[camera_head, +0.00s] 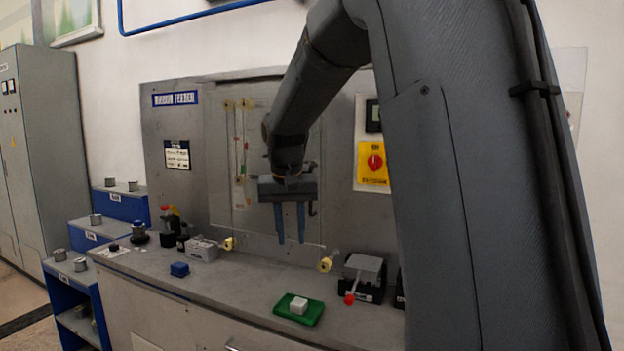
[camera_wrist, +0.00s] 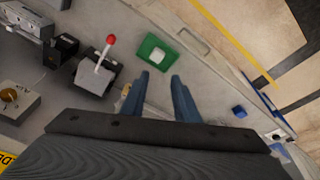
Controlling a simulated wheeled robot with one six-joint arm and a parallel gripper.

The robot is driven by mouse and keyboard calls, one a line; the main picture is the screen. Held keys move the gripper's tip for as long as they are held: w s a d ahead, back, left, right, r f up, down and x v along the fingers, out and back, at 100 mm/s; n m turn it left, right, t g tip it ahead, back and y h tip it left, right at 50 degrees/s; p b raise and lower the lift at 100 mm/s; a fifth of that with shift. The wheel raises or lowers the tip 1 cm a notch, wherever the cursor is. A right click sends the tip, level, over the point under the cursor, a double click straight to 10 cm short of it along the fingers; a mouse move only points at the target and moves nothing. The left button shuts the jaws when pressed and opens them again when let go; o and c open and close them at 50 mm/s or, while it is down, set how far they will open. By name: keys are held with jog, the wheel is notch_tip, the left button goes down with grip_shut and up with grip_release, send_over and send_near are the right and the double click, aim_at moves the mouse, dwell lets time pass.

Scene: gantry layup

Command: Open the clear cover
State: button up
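The clear cover (camera_head: 255,205) is a see-through sheet over the lighter recessed part of the grey upright panel in the head view. Lines and yellow fittings (camera_head: 240,179) show behind it. Its lower edge runs between two yellow knobs, one at left (camera_head: 229,243) and one at lower right (camera_head: 325,264). My gripper (camera_head: 291,241) points down in front of the cover's right half, fingers apart with nothing between them. Its fingers (camera_wrist: 160,77) are also apart and empty in the wrist view. My arm hides the cover's upper right; I cannot tell if the gripper touches it.
The bench (camera_head: 225,285) below holds a green tray (camera_head: 311,314) with a white block (camera_head: 298,305), a blue block (camera_head: 179,269), and a red-knobbed lever box (camera_head: 364,277). A yellow plate with a red rotary switch (camera_head: 375,161) is right of the cover. Blue stepped shelves (camera_head: 88,236) stand left.

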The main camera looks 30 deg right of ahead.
jog(key=w+d+r+m+p, duration=0.1)
jog(key=w+d+r, duration=0.15)
jog(key=r, duration=0.25)
jog(key=w+d+r+m+h, duration=0.1)
jog(key=w+d+r, duration=0.15)
jog(key=r, duration=0.25)
jog(key=w+d+r+m+p, duration=0.1)
jog(key=d+r, duration=0.2)
jog(key=r, duration=0.2)
jog(key=p, duration=0.2)
send_over(311, 211)
jog(key=shift+t, duration=0.4)
jog(key=f, duration=0.7)
jog(key=shift+w+d, duration=0.1)
jog(key=shift+w, duration=0.15)
jog(key=shift+r, duration=0.1)
grip_shut()
